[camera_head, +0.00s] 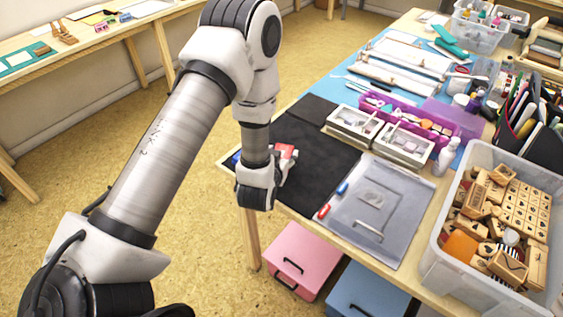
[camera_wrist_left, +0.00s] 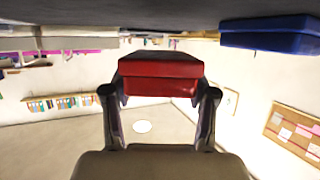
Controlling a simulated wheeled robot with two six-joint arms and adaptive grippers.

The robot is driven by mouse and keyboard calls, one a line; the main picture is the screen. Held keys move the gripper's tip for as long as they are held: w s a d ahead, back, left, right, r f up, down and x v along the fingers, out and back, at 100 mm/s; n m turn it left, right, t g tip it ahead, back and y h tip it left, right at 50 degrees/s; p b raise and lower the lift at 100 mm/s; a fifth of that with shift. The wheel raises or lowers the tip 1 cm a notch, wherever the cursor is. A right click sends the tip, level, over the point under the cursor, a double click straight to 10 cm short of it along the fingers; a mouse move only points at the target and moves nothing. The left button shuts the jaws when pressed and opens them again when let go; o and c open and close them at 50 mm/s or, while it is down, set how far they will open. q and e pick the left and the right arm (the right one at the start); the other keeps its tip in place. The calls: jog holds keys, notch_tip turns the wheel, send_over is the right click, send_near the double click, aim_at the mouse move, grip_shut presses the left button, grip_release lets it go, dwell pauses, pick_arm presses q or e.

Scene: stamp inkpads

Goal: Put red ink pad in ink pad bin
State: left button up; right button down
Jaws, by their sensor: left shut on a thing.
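The red ink pad (camera_head: 287,151) is at the black mat (camera_head: 318,165) near the table's left end, partly hidden by my left gripper (camera_head: 284,166). In the left wrist view, the red ink pad (camera_wrist_left: 160,75) sits between the two fingers of my left gripper (camera_wrist_left: 160,97), which is shut on it. I cannot tell whether the pad touches the mat. A blue ink pad (camera_wrist_left: 270,35) lies to its right in that view; in the head view the blue pad (camera_head: 237,157) shows left of my wrist. I cannot tell which container is the ink pad bin. My right gripper is out of view.
Two clear lidded boxes (camera_head: 352,124) (camera_head: 403,144) and a purple tray (camera_head: 440,127) stand behind the mat. A clear bin (camera_head: 437,240) of wooden stamps stands at far right. Some of the mat is bare.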

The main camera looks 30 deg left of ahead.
pick_arm(q)
notch_tip(320, 180, down, 3)
jog(key=shift+w+f, duration=0.1)
jog(key=shift+f, duration=0.25)
jog(key=o, duration=1.2)
